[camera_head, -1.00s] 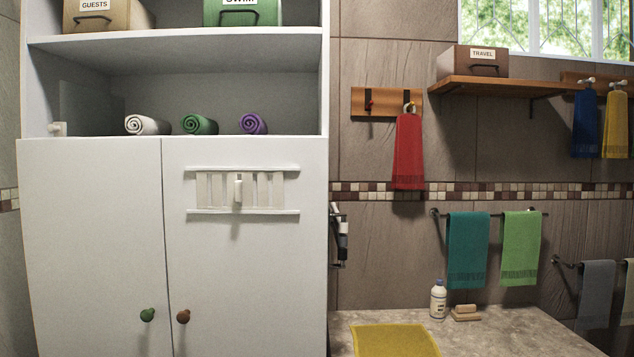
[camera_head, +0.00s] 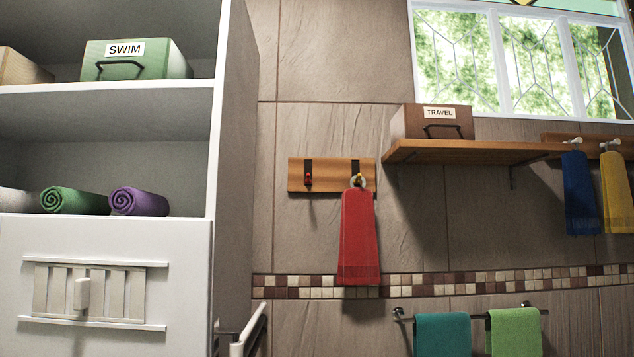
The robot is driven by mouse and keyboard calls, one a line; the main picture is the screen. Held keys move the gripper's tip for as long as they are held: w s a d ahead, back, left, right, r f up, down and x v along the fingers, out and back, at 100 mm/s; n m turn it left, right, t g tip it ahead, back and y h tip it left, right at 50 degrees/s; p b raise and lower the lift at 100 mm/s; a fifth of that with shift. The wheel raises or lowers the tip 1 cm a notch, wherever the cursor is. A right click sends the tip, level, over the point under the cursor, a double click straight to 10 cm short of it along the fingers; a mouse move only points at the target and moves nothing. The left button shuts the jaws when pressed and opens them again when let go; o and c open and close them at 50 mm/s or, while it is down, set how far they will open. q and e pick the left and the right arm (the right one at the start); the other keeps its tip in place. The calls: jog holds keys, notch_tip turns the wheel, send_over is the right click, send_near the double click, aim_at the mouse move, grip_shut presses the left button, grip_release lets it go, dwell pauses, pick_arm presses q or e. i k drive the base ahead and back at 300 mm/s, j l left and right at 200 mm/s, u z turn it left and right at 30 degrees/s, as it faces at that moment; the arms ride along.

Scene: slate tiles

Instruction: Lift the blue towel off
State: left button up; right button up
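The blue towel (camera_head: 580,195) hangs at the right from a light peg (camera_head: 573,143) on a wooden wall rail (camera_head: 590,139). It hangs straight down, just right of the wooden shelf's end. A yellow towel (camera_head: 616,195) hangs close beside it on the right, from its own peg (camera_head: 610,145). Neither of my grippers is in view.
The wooden shelf (camera_head: 480,149) holds a TRAVEL box (camera_head: 432,122). A red towel (camera_head: 359,238) hangs on a separate hook board (camera_head: 331,174). Teal (camera_head: 443,335) and green (camera_head: 515,332) towels hang lower. A white cabinet (camera_head: 110,240) fills the left. A window (camera_head: 515,65) is above.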

aim_at(581, 215)
jog(key=z, duration=1.35)
jog(key=i+l, duration=0.35)
jog(key=i+l+u, duration=0.1)
jog(key=i+l, duration=0.25)
jog(key=l, duration=0.15)
jog(key=i+l, duration=0.3)
jog(key=l, duration=0.2)
jog(key=i+l+u, duration=0.1)
jog(key=i+l, duration=0.25)
jog(key=l, duration=0.1)
